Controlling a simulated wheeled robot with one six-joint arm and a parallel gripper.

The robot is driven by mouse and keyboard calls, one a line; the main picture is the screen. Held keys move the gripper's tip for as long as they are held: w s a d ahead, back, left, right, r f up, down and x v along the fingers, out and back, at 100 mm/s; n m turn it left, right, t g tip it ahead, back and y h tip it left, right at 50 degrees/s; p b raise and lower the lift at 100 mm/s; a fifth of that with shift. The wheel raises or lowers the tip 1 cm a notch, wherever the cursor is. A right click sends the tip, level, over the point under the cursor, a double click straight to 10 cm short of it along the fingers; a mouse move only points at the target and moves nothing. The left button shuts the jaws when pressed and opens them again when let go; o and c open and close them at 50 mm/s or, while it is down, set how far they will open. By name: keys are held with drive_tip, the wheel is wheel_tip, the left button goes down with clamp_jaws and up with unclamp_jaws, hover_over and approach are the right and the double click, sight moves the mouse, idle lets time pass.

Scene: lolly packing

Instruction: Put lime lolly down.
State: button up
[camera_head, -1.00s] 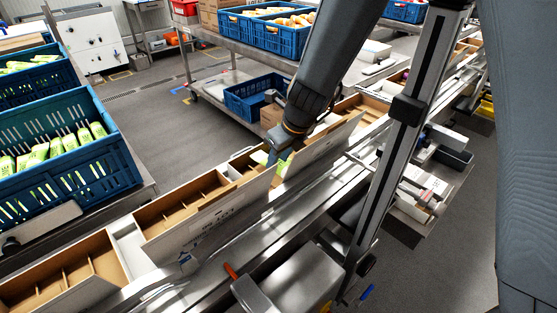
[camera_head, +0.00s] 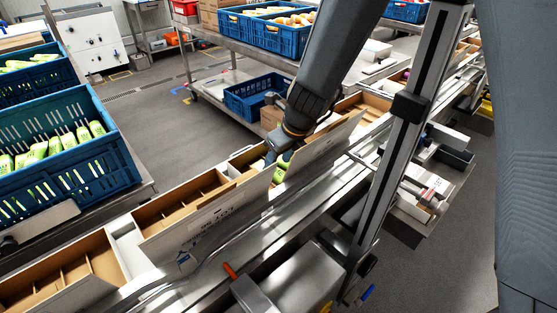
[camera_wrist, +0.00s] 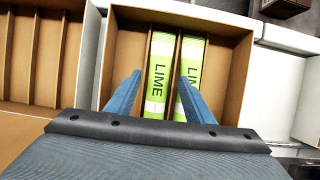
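Two lime lollies in green and white wrappers lie side by side in an open brown carton (camera_wrist: 222,24) in the wrist view. The left lime lolly (camera_wrist: 159,75) and the right lime lolly (camera_wrist: 191,52) are in neighbouring compartments split by a thin divider. My gripper (camera_wrist: 160,76) is open above the carton. Its blue fingers stand on either side of the left lolly, with gaps to it, and the right finger overlaps the right lolly in view. In the head view my gripper (camera_head: 276,158) reaches into the carton, where a bit of green (camera_head: 280,173) shows.
Other divided cartons stand along the conveyor, one with empty compartments (camera_head: 185,203) to the left. A blue crate of lime lollies (camera_head: 121,163) stands at the left. White carton flaps (camera_head: 210,222) rise along the near side. A metal post stands at the right.

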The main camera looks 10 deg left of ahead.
drive_tip(key=shift+r, duration=0.3)
drive_tip(key=p+v, duration=0.2)
drive_tip(key=v, duration=1)
drive_tip(key=shift+r+p, duration=0.3)
drive_tip(key=shift+p, duration=0.05)
